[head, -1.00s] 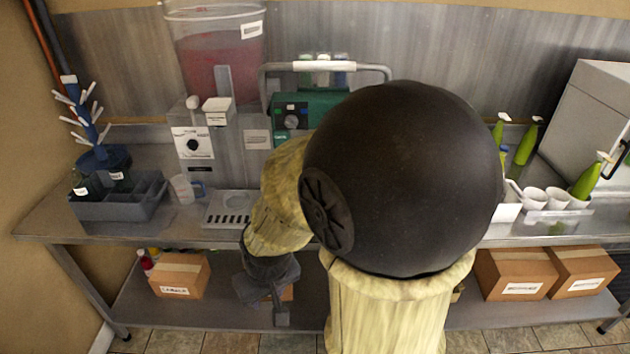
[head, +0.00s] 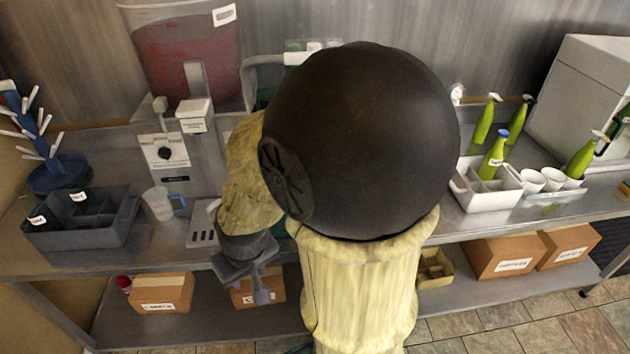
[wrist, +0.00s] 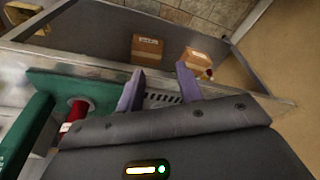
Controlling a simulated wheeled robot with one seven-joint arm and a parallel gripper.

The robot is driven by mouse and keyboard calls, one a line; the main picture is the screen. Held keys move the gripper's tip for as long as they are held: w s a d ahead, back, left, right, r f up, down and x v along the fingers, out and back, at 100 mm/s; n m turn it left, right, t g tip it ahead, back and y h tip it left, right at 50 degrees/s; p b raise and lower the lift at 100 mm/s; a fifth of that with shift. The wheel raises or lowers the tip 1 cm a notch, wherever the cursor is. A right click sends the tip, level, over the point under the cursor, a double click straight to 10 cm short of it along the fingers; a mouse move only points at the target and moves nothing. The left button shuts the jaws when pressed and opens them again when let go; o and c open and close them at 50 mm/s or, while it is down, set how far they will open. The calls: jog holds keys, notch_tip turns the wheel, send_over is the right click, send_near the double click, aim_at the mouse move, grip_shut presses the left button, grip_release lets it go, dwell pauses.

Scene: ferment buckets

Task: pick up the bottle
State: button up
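Several bottles are in view, and I cannot tell which one is meant. A green bottle with a blue cap (head: 492,155) stands in a white divided caddy (head: 488,196) on the counter at right. My gripper (head: 262,292) hangs in front of the counter's edge, well away from both. In the wrist view its two fingers (wrist: 158,82) are apart with nothing between them. My arm hides the middle of the counter.
A measuring jug (head: 158,204) stands near the grey crate, by a blue drying tree (head: 55,172). Cardboard boxes (head: 162,292) are on the lower shelf. A green machine (wrist: 35,105) is close to my gripper in the wrist view.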

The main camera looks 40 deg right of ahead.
jog(key=o, duration=0.3)
jog(key=shift+s, duration=0.2)
jog(key=o, duration=0.4)
jog(key=shift+c, duration=0.2)
jog(key=shift+o, duration=1.4)
jog(key=w+m, duration=0.1)
jog(key=w+f+m+t, duration=0.1)
jog(key=w, duration=0.1)
jog(key=w+d+f, duration=0.1)
jog(key=w, duration=0.1)
jog(key=shift+w+m+t, duration=0.1)
jog(key=shift+m+t, duration=0.3)
jog(key=w+d+f+m+t+h, duration=0.2)
jog(key=w+d+m+h, duration=0.25)
jog(key=w+d, duration=0.2)
jog(key=d+r+m+h+p, duration=0.1)
jog(key=d+r+m+h, duration=0.1)
jog(key=d+m+h, duration=0.2)
jog(key=d+h, duration=0.3)
jog(key=d, duration=0.4)
jog(key=shift+s+d+r+t, duration=0.2)
jog(key=shift+d+t, duration=0.1)
jog(key=shift+d, duration=0.1)
jog(key=shift+m, duration=0.25)
jog(key=p+x, duration=0.2)
jog(key=x, duration=1)
